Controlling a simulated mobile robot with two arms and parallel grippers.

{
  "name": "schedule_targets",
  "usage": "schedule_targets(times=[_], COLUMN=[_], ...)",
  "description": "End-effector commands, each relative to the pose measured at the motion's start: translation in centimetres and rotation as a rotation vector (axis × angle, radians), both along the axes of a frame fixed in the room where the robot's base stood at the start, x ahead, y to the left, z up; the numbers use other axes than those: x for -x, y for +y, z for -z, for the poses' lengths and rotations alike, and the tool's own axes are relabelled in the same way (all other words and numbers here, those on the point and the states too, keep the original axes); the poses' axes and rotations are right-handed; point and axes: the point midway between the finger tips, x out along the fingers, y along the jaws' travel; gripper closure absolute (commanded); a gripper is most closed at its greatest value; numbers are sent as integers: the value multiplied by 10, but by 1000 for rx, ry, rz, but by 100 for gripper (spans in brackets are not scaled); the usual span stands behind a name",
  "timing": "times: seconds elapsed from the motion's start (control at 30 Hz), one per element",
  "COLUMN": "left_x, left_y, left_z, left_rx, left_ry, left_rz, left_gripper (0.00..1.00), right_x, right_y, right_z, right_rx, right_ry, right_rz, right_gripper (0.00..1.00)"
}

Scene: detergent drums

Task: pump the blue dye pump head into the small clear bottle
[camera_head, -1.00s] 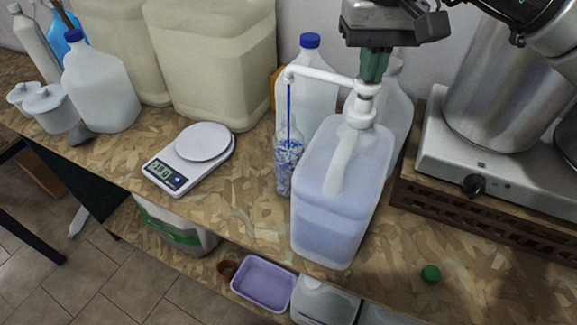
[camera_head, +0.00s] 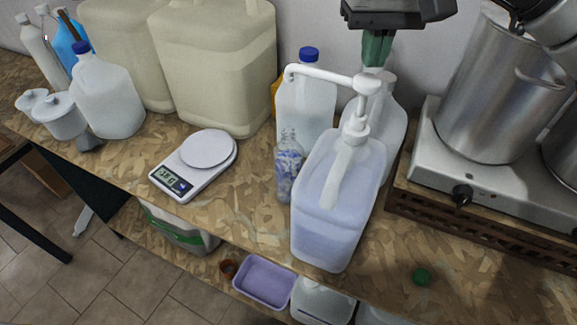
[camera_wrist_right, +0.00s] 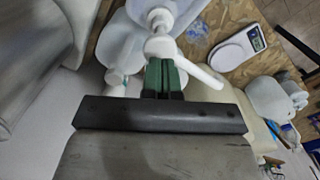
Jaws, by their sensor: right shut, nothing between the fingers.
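The white pump head (camera_head: 367,84) stands raised on its stem on the large translucent jug (camera_head: 335,205), which holds pale blue liquid. Its spout reaches left, with the tip above the small clear bottle (camera_head: 289,168); no stream shows. The bottle stands upright beside the jug, with blue and white patches on it. My right gripper (camera_head: 375,62) is shut and empty, its green fingers pointing down just above the pump head; I cannot tell if they touch. In the right wrist view, the fingers (camera_wrist_right: 162,76) show next to the pump (camera_wrist_right: 160,46). My left gripper is not in view.
A scale (camera_head: 195,165) stands left of the bottle. Jugs and large canisters (camera_head: 215,70) line the back. A hotplate (camera_head: 470,170) with a steel pot (camera_head: 495,90) is at right.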

Motion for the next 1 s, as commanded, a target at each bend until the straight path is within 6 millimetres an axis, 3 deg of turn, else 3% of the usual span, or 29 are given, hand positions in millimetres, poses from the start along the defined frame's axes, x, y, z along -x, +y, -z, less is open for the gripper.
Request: schedule_targets(times=[0.53,1.0], left_x=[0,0], left_y=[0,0], left_z=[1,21], left_rx=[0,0], left_ry=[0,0], left_rz=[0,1], left_gripper=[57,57], right_x=[0,0], right_y=[0,0], right_z=[1,28], right_rx=[0,0], right_ry=[0,-1], right_rz=[0,1], right_gripper=[100,100])
